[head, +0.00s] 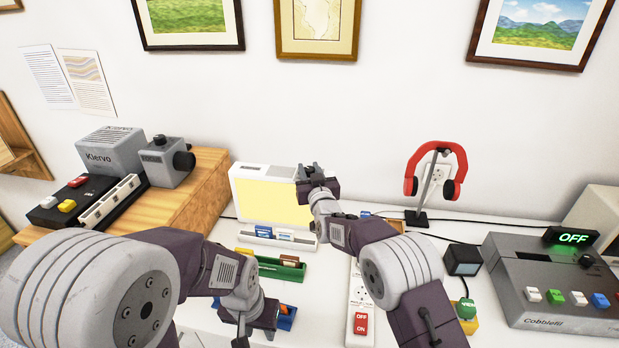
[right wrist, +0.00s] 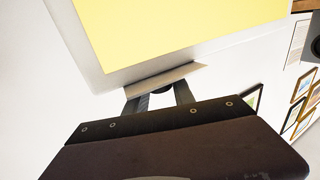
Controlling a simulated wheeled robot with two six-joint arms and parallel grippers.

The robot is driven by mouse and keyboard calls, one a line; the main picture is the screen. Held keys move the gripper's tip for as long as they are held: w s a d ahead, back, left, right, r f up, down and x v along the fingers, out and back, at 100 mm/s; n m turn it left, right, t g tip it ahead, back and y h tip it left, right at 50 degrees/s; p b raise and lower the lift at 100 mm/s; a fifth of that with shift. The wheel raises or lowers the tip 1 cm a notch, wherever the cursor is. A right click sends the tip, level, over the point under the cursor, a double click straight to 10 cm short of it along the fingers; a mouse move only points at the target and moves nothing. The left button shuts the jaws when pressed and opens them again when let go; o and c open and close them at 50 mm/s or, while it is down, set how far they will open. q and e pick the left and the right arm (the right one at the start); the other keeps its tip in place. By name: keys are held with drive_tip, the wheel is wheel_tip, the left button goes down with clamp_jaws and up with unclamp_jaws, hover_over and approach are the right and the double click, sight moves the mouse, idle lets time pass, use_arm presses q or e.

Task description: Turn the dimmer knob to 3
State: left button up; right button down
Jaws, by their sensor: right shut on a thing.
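A white light box with a glowing yellow panel (head: 270,199) stands against the back wall. The yellow panel (right wrist: 190,30) also fills the top of the right wrist view. My right gripper (head: 311,170) is at the box's upper right corner. In the right wrist view its two fingers (right wrist: 162,97) are shut on a small dark knob (right wrist: 163,91), which shows only as a sliver between them below a pale ledge. No scale, numbers or pointer on the knob can be read. My left gripper (head: 258,325) hangs low over the desk by a blue tray; its jaw opening is unclear.
A power strip (head: 361,322) and green tray (head: 285,269) lie in front of the box. Red headphones (head: 437,160) hang on a stand to the right. A grey console (head: 560,285) with a lit OFF sign stands far right. Grey machines (head: 110,149) sit left.

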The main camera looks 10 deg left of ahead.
drive_tip(key=shift+a+r+m+t+h+p, duration=0.15)
drive_tip(key=shift+m+t+h+p, duration=0.25)
drive_tip(key=shift+h, duration=0.3)
drive_tip(key=m+h+p, duration=0.2)
drive_tip(key=shift+r+h+p, duration=0.25)
drive_tip(key=shift+h+p, duration=0.15)
drive_tip(key=shift+f+m+t+h+p, duration=0.1)
drive_tip(key=shift+m+t+h+p, duration=0.25)
drive_tip(key=shift+h, duration=0.25)
drive_tip(key=shift+f+m+h, duration=0.15)
drive_tip(key=shift+m+h, duration=0.2)
drive_tip(key=shift+h, duration=0.15)
drive_tip(key=shift+f+m+h, duration=0.15)
drive_tip(key=shift+m+h, duration=0.35)
drive_tip(key=shift+h, duration=0.3)
drive_tip(key=shift+m+h+b, duration=0.3)
drive_tip(key=shift+h, duration=0.1)
drive_tip(key=shift+m+h, duration=0.3)
drive_tip(key=shift+h, duration=0.2)
drive_tip(key=shift+r, duration=0.2)
